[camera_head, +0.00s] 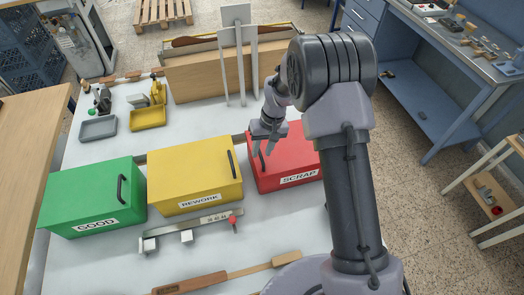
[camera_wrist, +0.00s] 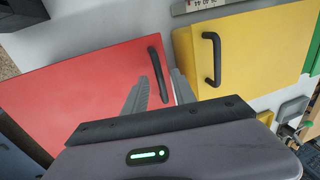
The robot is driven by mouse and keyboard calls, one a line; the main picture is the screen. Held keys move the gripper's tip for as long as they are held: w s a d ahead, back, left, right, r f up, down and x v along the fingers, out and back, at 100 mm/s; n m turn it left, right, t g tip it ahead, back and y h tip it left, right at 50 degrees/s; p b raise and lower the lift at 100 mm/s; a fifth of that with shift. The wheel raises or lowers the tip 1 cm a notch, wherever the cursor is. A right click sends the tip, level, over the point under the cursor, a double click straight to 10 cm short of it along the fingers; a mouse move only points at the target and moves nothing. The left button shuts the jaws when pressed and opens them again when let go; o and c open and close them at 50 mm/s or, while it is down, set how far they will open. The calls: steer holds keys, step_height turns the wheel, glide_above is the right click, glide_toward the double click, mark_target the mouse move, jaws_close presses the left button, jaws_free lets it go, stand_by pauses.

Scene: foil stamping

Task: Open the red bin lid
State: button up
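The red bin (camera_head: 296,151), labelled SCRAP, stands on the white table at the right of the bin row. Its lid looks closed. It also shows at the left in the wrist view (camera_wrist: 75,90). Its black handle (camera_wrist: 157,72) lies near the lid's edge facing the yellow bin. My gripper (camera_head: 264,150) points down over that edge of the lid. In the wrist view my fingers (camera_wrist: 160,76) are apart, one to each side of the handle in the picture. I cannot tell whether they touch it or how far above it they are.
The yellow REWORK bin (camera_head: 196,175) stands close beside the red bin, its black handle (camera_wrist: 212,58) near my fingers. The green GOOD bin (camera_head: 92,197) is further left. A metal bar fixture (camera_head: 190,234) lies in front. A wooden-based frame (camera_head: 215,75) stands behind.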

steer(key=shift+f, duration=0.25)
steer(key=shift+c, duration=0.2)
jaws_close()
stand_by(1.1)
